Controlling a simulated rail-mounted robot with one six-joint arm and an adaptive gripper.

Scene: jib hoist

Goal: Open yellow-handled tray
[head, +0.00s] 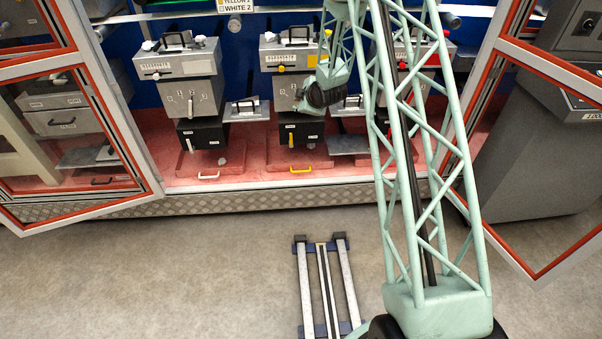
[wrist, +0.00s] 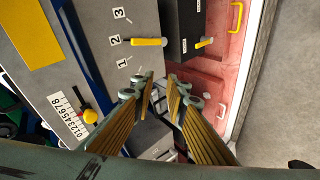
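The yellow-handled tray (head: 273,167) is a flat red tray low in the cabinet, under the middle machine. Its yellow handle (head: 301,170) is at the front edge, near the cabinet sill. In the wrist view the yellow handle (wrist: 237,17) is at the upper right, on the red tray (wrist: 217,42). My gripper (wrist: 161,80) is open and empty, with a narrow gap between its fingertips. In the head view my gripper (head: 312,97) is in front of the middle machine, above the tray and apart from the handle.
The middle machine has a black box (head: 302,130) with a yellow lever above the tray. A similar tray with a white handle (head: 208,177) lies to the left. Open framed doors (head: 130,130) flank the cabinet. A floor rail (head: 325,285) lies in front, with clear floor to its left.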

